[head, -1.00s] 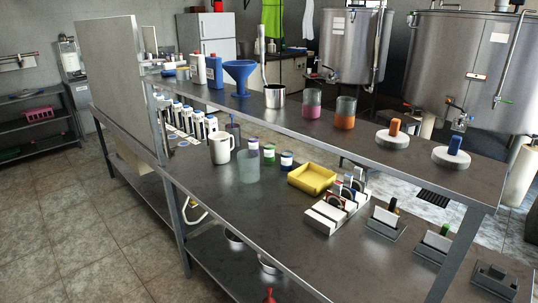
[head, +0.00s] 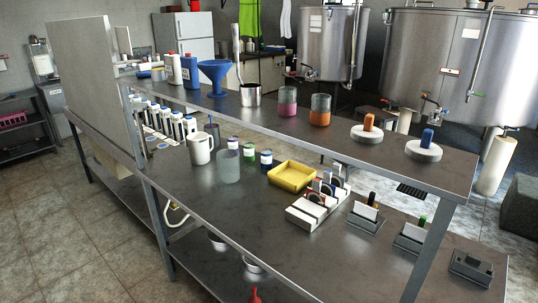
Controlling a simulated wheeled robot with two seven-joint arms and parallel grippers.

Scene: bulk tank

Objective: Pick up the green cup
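I see no plainly green cup. A frosted, pale grey-green cup (head: 229,166) stands upright on the lower worktop, right of a white mug (head: 201,149). On the upper shelf stand two see-through cups, one with pink contents (head: 287,104) and one with orange contents (head: 320,110). A small jar with a green band (head: 249,153) stands behind the frosted cup, between two jars with blue bands. Neither of my grippers is in view.
The upper shelf (head: 400,165) overhangs the back of the lower worktop. A yellow tray (head: 293,176) and a white rack (head: 310,212) stand right of the frosted cup. A blue funnel (head: 216,75) stands on the shelf. The worktop's front left is clear.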

